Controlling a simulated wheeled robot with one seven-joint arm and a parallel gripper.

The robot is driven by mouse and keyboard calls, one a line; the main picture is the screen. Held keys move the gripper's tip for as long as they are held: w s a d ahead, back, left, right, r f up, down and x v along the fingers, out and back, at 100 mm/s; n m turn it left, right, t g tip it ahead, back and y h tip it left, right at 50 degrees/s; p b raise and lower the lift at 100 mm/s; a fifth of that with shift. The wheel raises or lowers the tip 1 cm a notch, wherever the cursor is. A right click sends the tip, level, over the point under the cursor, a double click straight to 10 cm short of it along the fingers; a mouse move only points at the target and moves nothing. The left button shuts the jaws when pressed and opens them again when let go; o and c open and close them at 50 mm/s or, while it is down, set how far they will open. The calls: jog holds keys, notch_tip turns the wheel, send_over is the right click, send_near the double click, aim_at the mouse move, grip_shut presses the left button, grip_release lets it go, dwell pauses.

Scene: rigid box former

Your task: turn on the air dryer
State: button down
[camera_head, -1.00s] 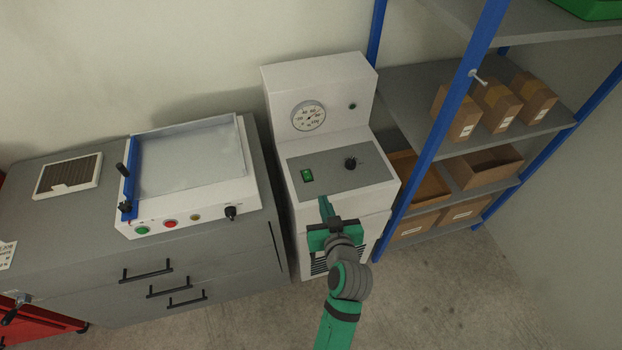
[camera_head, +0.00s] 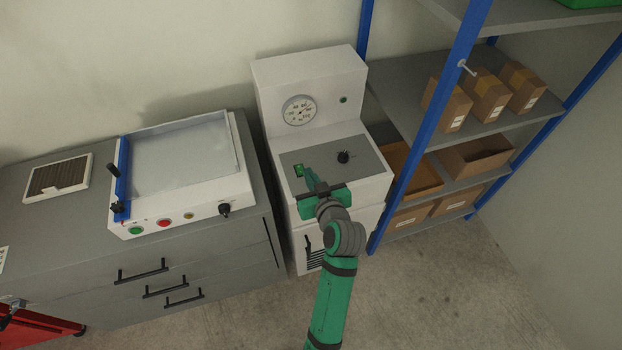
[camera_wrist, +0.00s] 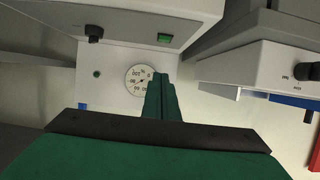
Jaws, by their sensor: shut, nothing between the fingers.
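The air dryer (camera_head: 300,82) is a white cabinet with a round gauge (camera_head: 299,110), a small round indicator (camera_head: 344,99) and a grey sloped panel. On the panel are a green rocker switch (camera_head: 298,170) and a black knob (camera_head: 344,157). My gripper (camera_head: 309,173) is shut and empty, its tips over the panel just right of the switch in the head view. In the wrist view, which looks upside down, the switch (camera_wrist: 165,38) shows clear beyond the fingertips (camera_wrist: 160,76). I cannot tell whether the tips touch the panel.
A grey drawer cabinet (camera_head: 90,270) stands on the left, carrying a white machine (camera_head: 185,165) with colored buttons. A blue-posted shelf (camera_head: 435,120) with cardboard boxes (camera_head: 490,95) stands close on the right. The floor in front is free.

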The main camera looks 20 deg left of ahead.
send_over(304, 181)
jog(key=shift+w+a+f, duration=0.1)
jog(key=shift+w+f, duration=0.05)
jog(key=shift+f, duration=0.45)
jog(key=shift+w+a+f, duration=0.1)
jog(key=shift+w+f, duration=0.05)
jog(key=shift+f, duration=0.4)
jog(key=f, duration=0.3)
jog(key=shift+s+d+f, duration=0.1)
jog(key=shift+d+f, duration=0.05)
jog(key=shift+d, duration=0.05)
jog(key=shift+f, duration=0.4)
jog(key=shift+s+a, duration=0.1)
jog(key=shift+a, duration=0.05)
